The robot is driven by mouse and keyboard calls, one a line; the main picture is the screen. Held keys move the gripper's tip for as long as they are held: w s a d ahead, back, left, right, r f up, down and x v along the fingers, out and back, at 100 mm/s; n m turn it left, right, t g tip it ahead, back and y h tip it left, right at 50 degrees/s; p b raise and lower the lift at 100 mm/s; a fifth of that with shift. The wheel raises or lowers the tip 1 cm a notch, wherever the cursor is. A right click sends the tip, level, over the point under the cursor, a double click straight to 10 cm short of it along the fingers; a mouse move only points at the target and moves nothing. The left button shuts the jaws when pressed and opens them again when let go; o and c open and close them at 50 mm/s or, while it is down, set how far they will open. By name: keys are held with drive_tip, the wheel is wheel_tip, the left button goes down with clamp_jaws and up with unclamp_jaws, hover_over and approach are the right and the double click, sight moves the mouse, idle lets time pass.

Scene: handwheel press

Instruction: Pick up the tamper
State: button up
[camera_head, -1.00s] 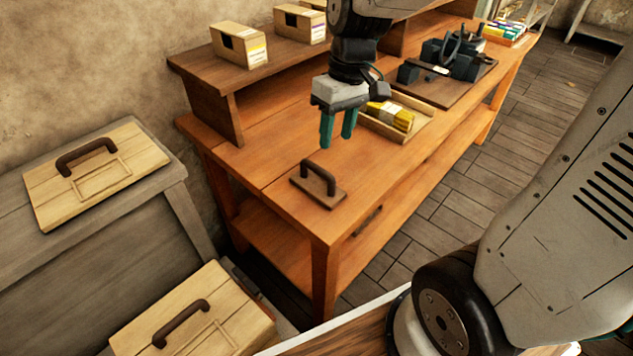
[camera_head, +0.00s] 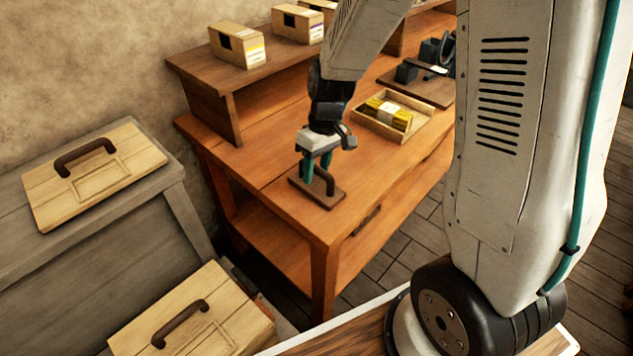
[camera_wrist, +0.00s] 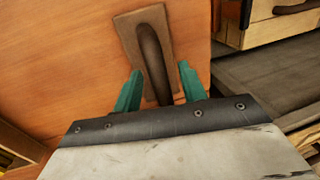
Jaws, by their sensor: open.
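The tamper (camera_head: 329,197) is a flat dark-brown wooden plate with a curved brown handle. It lies on the near end of the orange-brown workbench (camera_head: 270,165). My gripper (camera_head: 312,182) is over the tamper in the head view, pointing down, its teal fingers at the handle. In the wrist view the gripper (camera_wrist: 157,92) is open, one finger on each side of the tamper's handle (camera_wrist: 153,60). I cannot tell whether either finger touches the handle. The handle's near end is partly hidden by the gripper body.
A wooden tray (camera_head: 418,117) with yellow packets stands farther along the bench. Small boxes (camera_head: 237,46) sit on the raised shelf (camera_head: 186,62) at the back. A dark press on a board (camera_head: 430,90) is partly hidden by my arm. Two panels with handles (camera_head: 94,172) (camera_head: 200,318) lie at left.

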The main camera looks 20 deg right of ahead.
drive_tip(key=shift+a+f, duration=0.1)
drive_tip(key=shift+f, duration=0.2)
clamp_jaws()
